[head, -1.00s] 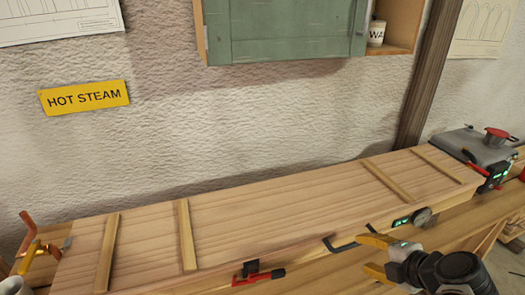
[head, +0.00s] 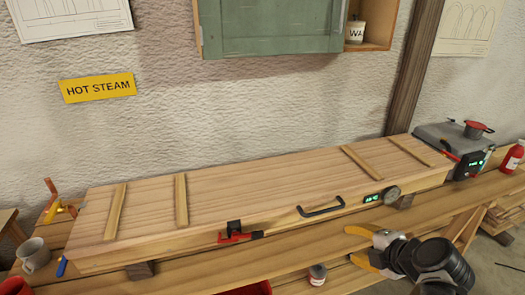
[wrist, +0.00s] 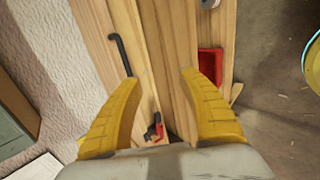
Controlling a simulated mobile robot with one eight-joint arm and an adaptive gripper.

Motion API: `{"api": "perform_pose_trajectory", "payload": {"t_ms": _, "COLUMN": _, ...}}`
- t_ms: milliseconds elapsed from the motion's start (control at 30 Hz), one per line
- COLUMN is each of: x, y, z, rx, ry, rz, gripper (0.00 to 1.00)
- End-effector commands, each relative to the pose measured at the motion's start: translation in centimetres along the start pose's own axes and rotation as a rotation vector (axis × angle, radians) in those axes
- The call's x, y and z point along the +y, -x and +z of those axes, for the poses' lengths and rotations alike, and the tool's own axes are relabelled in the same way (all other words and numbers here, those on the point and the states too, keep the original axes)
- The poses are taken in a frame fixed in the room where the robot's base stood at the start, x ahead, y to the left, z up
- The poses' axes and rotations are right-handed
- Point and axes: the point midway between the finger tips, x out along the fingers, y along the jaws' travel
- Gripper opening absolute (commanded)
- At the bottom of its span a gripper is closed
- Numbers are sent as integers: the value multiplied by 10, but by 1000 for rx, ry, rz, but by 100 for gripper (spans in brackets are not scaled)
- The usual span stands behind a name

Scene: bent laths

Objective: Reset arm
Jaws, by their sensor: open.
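My gripper (head: 353,246) has yellow fingers and is at the lower right of the head view, in front of the long wooden steam box (head: 270,190). The fingers are apart with nothing between them; they also show spread in the wrist view (wrist: 156,90). The box lid is closed. Its black handle (head: 321,210) and red-handled latch (head: 238,235) are on the front side, left of my gripper. The handle also shows in the wrist view (wrist: 121,54), apart from the fingers, with the latch (wrist: 154,130) lower down.
A grey boiler (head: 452,142) with a red cap stands right of the box, near a red bottle (head: 512,157). A mug (head: 34,255) is at the left end. A small jar (head: 317,274) and a red bin (head: 250,289) sit below the box front.

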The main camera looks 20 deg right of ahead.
Motion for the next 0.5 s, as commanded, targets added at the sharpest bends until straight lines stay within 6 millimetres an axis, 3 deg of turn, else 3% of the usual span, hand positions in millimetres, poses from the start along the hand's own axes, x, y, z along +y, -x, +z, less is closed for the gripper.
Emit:
{"api": "perform_pose_trajectory", "payload": {"t_ms": 333, "x": 1, "y": -1, "z": -4, "rx": 4, "ry": -23, "rz": -8, "gripper": 47}}
{"api": "perform_pose_trajectory", "payload": {"t_ms": 500, "x": 8, "y": -5, "z": -30, "rx": 23, "ry": -230, "rz": -68, "gripper": 47}}
